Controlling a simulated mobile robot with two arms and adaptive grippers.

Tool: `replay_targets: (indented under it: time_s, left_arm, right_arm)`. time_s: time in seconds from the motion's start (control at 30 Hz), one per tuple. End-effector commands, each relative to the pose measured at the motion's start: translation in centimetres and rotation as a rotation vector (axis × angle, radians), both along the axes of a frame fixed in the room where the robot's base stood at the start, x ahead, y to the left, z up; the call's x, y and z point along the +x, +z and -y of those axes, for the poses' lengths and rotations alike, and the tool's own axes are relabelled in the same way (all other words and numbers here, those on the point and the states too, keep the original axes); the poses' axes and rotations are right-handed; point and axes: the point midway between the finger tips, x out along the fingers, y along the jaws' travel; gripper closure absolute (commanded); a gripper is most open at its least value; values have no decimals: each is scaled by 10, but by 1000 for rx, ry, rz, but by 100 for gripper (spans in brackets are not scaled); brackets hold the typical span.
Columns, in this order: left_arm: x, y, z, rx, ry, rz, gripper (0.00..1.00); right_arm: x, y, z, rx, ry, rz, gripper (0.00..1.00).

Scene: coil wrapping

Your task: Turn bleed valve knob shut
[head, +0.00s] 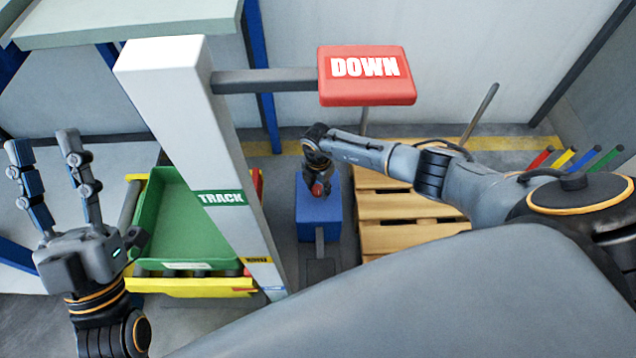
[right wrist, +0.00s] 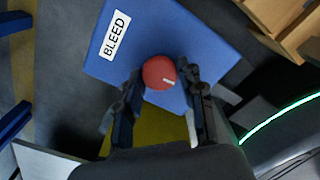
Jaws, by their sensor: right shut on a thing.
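The bleed valve knob (right wrist: 159,72) is a round red knob with a short white mark, on top of a blue box labelled BLEED (right wrist: 100,50). In the head view the knob (head: 319,188) shows small under my right gripper (head: 320,178), on the blue box (head: 318,212). My right gripper reaches down and is shut on the knob, with one finger on each side in the right wrist view (right wrist: 160,88). The white mark points to the right, tilted slightly. My left gripper (head: 42,150) is raised at the left, open and empty.
A white post (head: 185,110) marked TRACK stands left of the box, its arm carrying a red DOWN sign (head: 366,75). A green bin (head: 170,225) sits left of the post. A wooden pallet (head: 400,208) lies right of the box. Coloured rods (head: 583,160) stand at far right.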

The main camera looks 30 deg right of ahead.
Motion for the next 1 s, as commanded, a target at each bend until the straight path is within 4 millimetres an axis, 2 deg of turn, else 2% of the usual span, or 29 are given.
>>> replay_targets:
  time_s: [0.1,0.3,0.8,0.83,0.9,1.0]
  left_arm:
    - [12,-11,1,27,6,-91,60]
    - [22,-25,2,54,10,-181,60]
    - [25,-30,3,61,11,-208,60]
    - [25,-30,3,61,11,-208,60]
    - [25,-30,3,61,11,-208,60]
    - [25,-30,3,61,11,-208,60]
  right_arm:
    - [0,1,1,-1,-38,-1,93]
    - [0,0,1,-1,-76,-1,93]
    - [0,0,1,-1,-89,-1,93]
    - [0,0,1,-1,-89,-1,55]
    - [0,0,1,-1,-88,0,41]
    - [0,0,1,-1,-88,0,38]
